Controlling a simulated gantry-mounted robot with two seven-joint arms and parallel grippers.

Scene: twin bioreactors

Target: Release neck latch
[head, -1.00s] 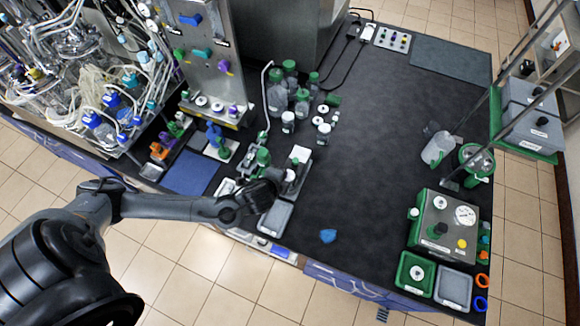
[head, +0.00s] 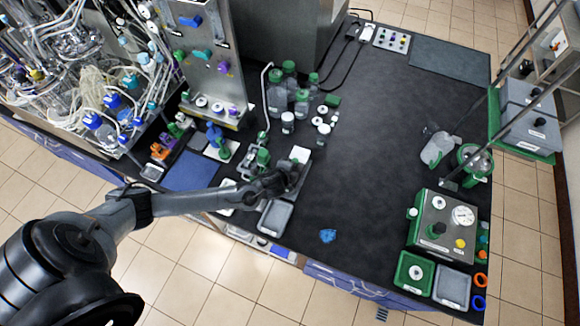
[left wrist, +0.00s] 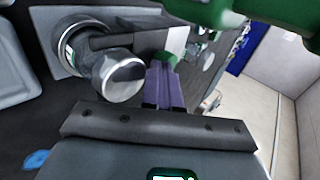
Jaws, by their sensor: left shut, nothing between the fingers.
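My left gripper (head: 287,181) is low over the bench beside a small stand with a white label (head: 300,155). In the left wrist view its purple-grey fingers (left wrist: 163,82) are together and empty, their tips by a green part. Just left of the fingers is a round metal neck piece (left wrist: 122,76) with a dark bar (left wrist: 125,39) running right from it to a pale block (left wrist: 178,38). I cannot tell which part is the latch or whether the fingers touch the bar. My right gripper is not in view.
A large green part (left wrist: 205,10) crosses the top of the left wrist view. A grey tray (head: 275,218) lies in front of the gripper. Green-capped bottles (head: 290,85) stand behind it. A blue item (head: 328,236) lies to the right. The bench middle (head: 380,150) is clear.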

